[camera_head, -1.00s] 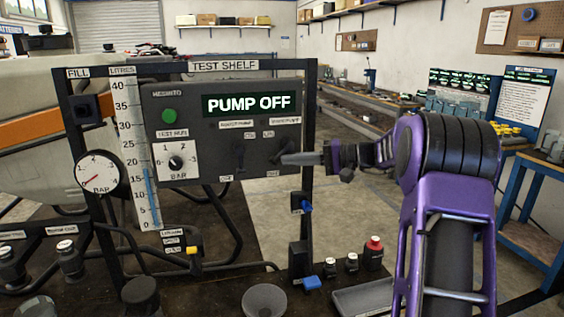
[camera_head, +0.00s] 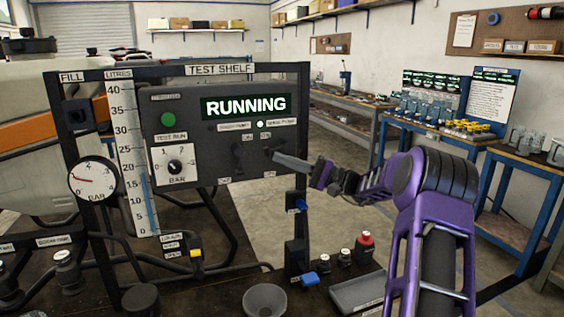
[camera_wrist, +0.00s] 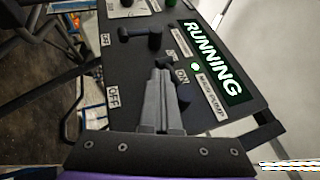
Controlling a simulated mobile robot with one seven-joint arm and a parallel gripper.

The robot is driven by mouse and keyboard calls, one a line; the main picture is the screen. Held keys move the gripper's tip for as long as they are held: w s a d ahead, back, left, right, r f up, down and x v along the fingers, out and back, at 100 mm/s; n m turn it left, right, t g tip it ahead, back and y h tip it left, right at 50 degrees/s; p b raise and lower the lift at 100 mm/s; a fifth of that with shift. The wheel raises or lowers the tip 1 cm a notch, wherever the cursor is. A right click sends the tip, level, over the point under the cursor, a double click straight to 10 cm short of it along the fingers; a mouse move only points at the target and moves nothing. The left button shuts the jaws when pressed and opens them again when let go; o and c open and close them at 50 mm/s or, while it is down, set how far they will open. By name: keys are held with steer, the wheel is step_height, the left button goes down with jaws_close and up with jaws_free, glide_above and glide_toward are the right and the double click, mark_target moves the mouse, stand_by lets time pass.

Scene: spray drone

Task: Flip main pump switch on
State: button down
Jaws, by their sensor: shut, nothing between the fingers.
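The dark control panel (camera_head: 200,150) carries a display (camera_head: 243,106) reading RUNNING. In the wrist view, the MAIN PUMP label (camera_wrist: 210,94) has a lit lamp (camera_wrist: 195,66) beside it. The main pump switch (camera_wrist: 183,92) is dark and partly hidden behind my fingers, near the ON label (camera_wrist: 181,76). The OFF label (camera_wrist: 113,97) is on the other side. My gripper (camera_head: 279,157) is shut and empty, its fingertips at this switch; I cannot tell if they touch. It also shows in the wrist view (camera_wrist: 160,72).
The black frame post (camera_head: 302,150) stands close by my gripper. Open floor lies behind the post.

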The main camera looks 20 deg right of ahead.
steer(key=shift+a+r, duration=0.1)
steer(key=shift+a, duration=0.05)
stand_by(0.4)
stand_by(0.4)
steer(key=s+d+f, duration=0.5)
steer(key=d+f, duration=0.2)
steer(key=d, duration=0.1)
steer(key=shift+s+f+b, duration=0.2)
steer(key=shift+f+b, duration=0.15)
steer(key=shift+f, duration=0.05)
